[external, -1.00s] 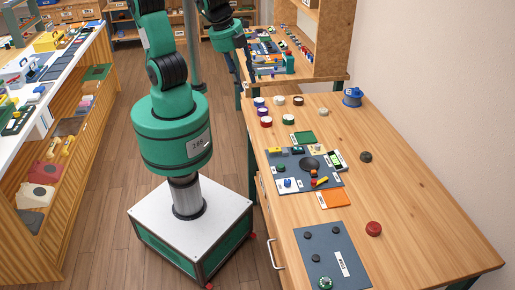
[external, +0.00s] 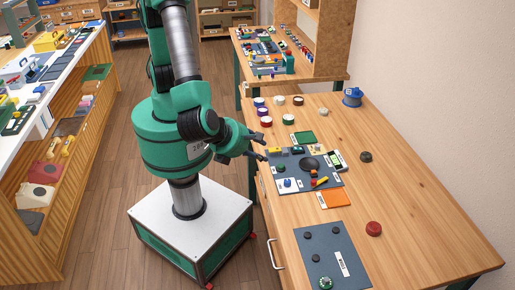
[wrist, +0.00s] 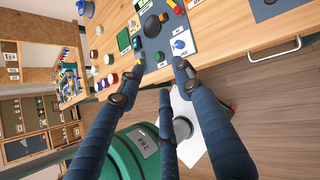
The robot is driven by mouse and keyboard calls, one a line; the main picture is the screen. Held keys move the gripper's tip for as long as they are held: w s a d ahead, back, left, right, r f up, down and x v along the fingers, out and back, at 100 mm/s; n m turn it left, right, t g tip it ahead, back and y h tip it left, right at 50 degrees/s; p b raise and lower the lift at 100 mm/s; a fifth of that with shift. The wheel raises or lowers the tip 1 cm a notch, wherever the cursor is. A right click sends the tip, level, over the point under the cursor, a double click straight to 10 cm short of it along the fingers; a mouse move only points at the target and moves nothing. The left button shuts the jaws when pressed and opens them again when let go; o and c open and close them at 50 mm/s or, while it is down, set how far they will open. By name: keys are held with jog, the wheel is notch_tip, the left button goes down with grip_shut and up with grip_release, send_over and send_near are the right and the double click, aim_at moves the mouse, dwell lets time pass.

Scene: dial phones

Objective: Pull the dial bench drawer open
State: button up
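The dial bench (external: 410,215) is a long wooden table on the right in the external view. A white bar handle (external: 274,254) sits on its front face, low and near the picture's bottom. The handle also shows at the upper right of the wrist view (wrist: 280,48), on a wooden front that looks closed. My gripper (external: 262,147) is open and empty. It is at the bench's front edge, beside the grey mat with parts and well apart from the handle. In the wrist view its dark blue fingers (wrist: 160,72) are spread, with nothing between them.
A grey mat with dial parts (external: 297,185) and a second grey mat (external: 318,240) lie on the bench. Several round pots (external: 266,121) stand near the gripper. A red knob (external: 373,229) is farther right. Wooden floor (external: 105,170) is open left of my base.

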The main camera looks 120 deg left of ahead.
jog(key=d+f+m+t, duration=0.3)
jog(key=d+f+m, duration=0.3)
jog(key=f, duration=0.4)
jog(key=d+f+m+t+y+b, duration=0.1)
jog(key=d+f+m+t, duration=0.2)
jog(key=d+f+m, duration=0.4)
jog(key=d+f+m+t+y, duration=0.1)
jog(key=d+f+m+t, duration=0.2)
jog(key=f, duration=1.1)
jog(key=d+m, duration=0.3)
jog(key=m, duration=0.2)
jog(key=shift+w+d+f+t, duration=0.25)
jog(key=shift+w+d+t, duration=0.05)
jog(key=shift+w+d, duration=0.1)
jog(key=shift+a, duration=0.1)
jog(key=b+x, duration=0.3)
jog(key=x, duration=1)
jog(key=shift+w+a, duration=0.3)
jog(key=shift+c, duration=0.3)
grip_shut()
